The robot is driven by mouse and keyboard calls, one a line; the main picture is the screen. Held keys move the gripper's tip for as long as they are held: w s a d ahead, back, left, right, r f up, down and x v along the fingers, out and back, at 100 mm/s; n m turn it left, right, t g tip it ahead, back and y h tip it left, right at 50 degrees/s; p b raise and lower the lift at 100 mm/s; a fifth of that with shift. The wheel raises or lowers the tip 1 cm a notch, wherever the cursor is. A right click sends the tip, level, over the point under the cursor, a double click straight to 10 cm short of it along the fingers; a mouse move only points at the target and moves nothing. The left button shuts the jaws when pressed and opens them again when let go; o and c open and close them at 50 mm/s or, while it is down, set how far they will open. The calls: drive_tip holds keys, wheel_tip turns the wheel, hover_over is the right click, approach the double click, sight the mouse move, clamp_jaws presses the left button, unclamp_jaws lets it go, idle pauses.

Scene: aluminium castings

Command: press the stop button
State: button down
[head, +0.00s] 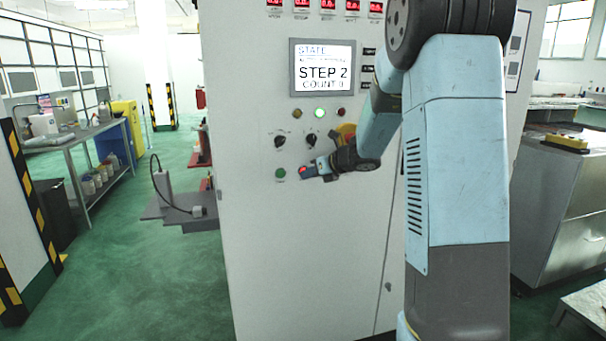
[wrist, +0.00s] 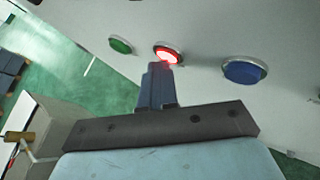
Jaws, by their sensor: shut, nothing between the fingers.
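The stop button appears to be the lit red button (wrist: 168,53) on the white cabinet panel, between a green button (wrist: 121,46) and a blue button (wrist: 244,71) in the wrist view. My gripper (wrist: 163,66) is shut and empty, with its fingertips right at the lower edge of the red button. I cannot tell whether they touch it. In the head view my gripper (head: 304,172) is at the panel, just right of the green button (head: 280,173); a small part of the red button shows at its tip, and the blue button is hidden behind my arm.
The control cabinet (head: 245,220) carries a screen (head: 323,67) reading STEP 2, COUNT 0. Below it are indicator lamps, with the middle green lamp (head: 320,112) lit, and black rotary knobs (head: 280,141). Green floor lies open at left.

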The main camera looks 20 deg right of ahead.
drive_tip(key=shift+s, duration=0.85)
drive_tip(key=shift+s, duration=0.1)
drive_tip(key=shift+s, duration=2.4)
